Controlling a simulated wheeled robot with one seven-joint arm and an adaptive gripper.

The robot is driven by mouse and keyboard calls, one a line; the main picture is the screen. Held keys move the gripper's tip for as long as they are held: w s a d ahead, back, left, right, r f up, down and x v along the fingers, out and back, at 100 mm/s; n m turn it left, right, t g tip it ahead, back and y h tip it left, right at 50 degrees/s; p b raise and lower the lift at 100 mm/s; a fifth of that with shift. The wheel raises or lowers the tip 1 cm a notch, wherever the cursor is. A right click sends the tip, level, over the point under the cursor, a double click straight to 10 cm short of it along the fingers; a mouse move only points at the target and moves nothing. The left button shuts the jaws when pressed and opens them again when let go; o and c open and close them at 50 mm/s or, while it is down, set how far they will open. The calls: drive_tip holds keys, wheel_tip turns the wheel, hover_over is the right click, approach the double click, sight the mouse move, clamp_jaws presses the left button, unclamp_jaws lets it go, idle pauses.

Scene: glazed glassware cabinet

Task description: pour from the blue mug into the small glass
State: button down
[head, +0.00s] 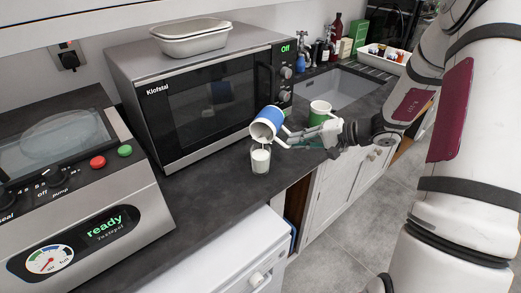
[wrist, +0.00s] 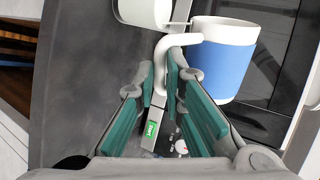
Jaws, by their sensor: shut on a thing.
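The blue mug (head: 267,122), white with a blue band, is tilted in the head view with its mouth low and facing the camera. It is held just above the small glass (head: 260,161), which stands upright on the dark counter with white content. My gripper (head: 287,138) is shut on the mug's handle, to the right of the mug. In the wrist view the blue mug (wrist: 222,62) is beyond the fingers (wrist: 163,72), with its handle between them. A thin pale streak runs from its rim towards a whitish vessel (wrist: 142,12), likely the small glass, cut off by the frame.
A white and green mug (head: 319,113) stands just behind my gripper. A microwave (head: 205,100) with a white dish (head: 192,38) on top is behind the blue mug. A vacuum sealer (head: 85,200) stands at left. The sink (head: 335,88) is behind; the counter's front edge is close.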

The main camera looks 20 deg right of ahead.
drive_tip(key=shift+r, duration=0.1)
drive_tip(key=shift+f+m+g+y, duration=0.4)
drive_tip(key=shift+m, duration=0.2)
